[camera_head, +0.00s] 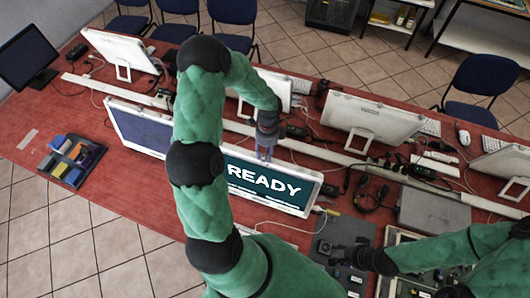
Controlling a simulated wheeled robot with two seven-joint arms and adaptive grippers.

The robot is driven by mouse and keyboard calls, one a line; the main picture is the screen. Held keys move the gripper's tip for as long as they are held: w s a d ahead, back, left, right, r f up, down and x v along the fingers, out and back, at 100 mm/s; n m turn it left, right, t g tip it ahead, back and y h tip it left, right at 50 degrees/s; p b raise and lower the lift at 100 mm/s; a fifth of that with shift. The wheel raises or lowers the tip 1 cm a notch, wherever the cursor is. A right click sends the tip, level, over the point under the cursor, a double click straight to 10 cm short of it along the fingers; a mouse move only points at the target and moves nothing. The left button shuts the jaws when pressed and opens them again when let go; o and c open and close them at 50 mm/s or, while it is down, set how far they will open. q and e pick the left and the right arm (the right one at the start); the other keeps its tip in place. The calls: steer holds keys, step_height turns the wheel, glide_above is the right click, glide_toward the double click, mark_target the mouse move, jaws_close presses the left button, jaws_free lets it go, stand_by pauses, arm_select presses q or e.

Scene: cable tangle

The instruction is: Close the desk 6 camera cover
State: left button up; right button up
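A monitor showing "READY" (262,184) stands on the red table in the middle of the view. My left gripper (264,156) points down at the top edge of this monitor, near its middle. Its fingertips look close together, but they are too small to tell open from shut or to show contact. No camera cover can be made out; the top edge is partly behind the gripper. No desk number can be read. My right gripper (342,256) is low at the right, over a dark device near the table's front, and its fingers blend into the dark background.
Other monitors stand beside and behind: a dark-screened one (140,128) at left and a white-backed one (370,117) at right. Loose cables and adapters (374,192) clutter the right. A sorting tray (71,161) lies left. The table's left front is mostly clear.

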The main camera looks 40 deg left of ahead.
arm_select(q)
jaws_close()
